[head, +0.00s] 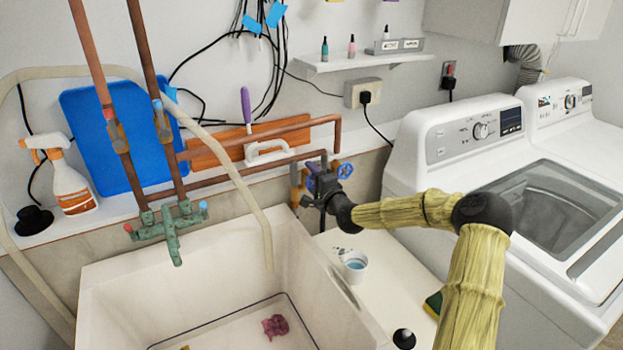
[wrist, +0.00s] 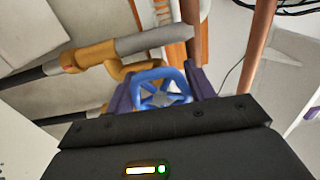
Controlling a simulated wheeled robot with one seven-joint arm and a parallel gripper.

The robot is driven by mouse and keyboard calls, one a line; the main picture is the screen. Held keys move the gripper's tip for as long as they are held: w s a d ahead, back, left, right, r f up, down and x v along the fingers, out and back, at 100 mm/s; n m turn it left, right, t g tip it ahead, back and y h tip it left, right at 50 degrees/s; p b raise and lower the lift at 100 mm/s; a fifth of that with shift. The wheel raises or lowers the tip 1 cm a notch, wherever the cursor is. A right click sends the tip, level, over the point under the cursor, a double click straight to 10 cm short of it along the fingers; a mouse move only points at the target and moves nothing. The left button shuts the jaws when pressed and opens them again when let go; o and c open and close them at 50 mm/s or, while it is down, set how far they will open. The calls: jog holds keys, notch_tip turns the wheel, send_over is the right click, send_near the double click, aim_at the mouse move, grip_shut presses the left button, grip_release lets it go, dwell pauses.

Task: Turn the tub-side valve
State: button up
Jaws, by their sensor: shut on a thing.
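The valve has a blue spoked handwheel (wrist: 158,80), seen close up in the wrist view. It sits on brass-coloured valve fittings (wrist: 97,55) joined to pipe. My gripper (wrist: 161,86) has its two purple fingers on either side of the wheel and is shut on it. In the head view my gripper (head: 324,180) is at the pipe end above the back right corner of the white tub (head: 110,282). There the wheel is partly hidden by my gripper and hard to tell apart from the fingers.
A green faucet (head: 170,228) is at the tub's back left. Copper pipes (head: 270,137) run along the wall behind. A cup (head: 354,265) stands on the white surface right of the tub. A washing machine (head: 440,150) stands farther right.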

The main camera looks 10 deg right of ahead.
jog(key=o, duration=0.9)
jog(key=shift+d+f, duration=0.1)
jog(key=shift+d, duration=0.05)
jog(key=shift+o, duration=0.3)
jog(key=shift+s, duration=0.1)
jog(key=b+v, duration=0.1)
jog(key=v, duration=1.6)
jog(key=shift+s, duration=0.15)
